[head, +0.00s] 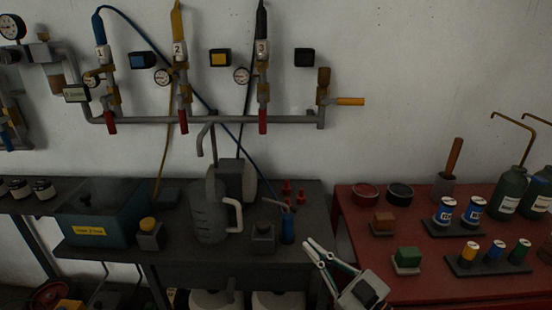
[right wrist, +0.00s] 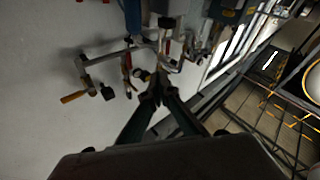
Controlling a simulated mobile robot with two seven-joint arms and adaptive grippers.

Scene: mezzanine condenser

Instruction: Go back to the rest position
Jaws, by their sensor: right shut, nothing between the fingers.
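My right gripper (head: 316,255) shows low in the head view, just in front of the gap between the dark bench and the red table. Its fingers point up and to the left. In the right wrist view its fingers (right wrist: 160,98) come together at the tips and hold nothing. My left gripper is in neither view.
A dark bench (head: 290,190) bears a teal box (head: 95,213), a clear jug (head: 208,210) and small bottles. A red table (head: 350,215) at right holds cans, blocks and green bottles (head: 512,190). A grey pipe manifold (head: 220,120) with numbered valves runs along the wall.

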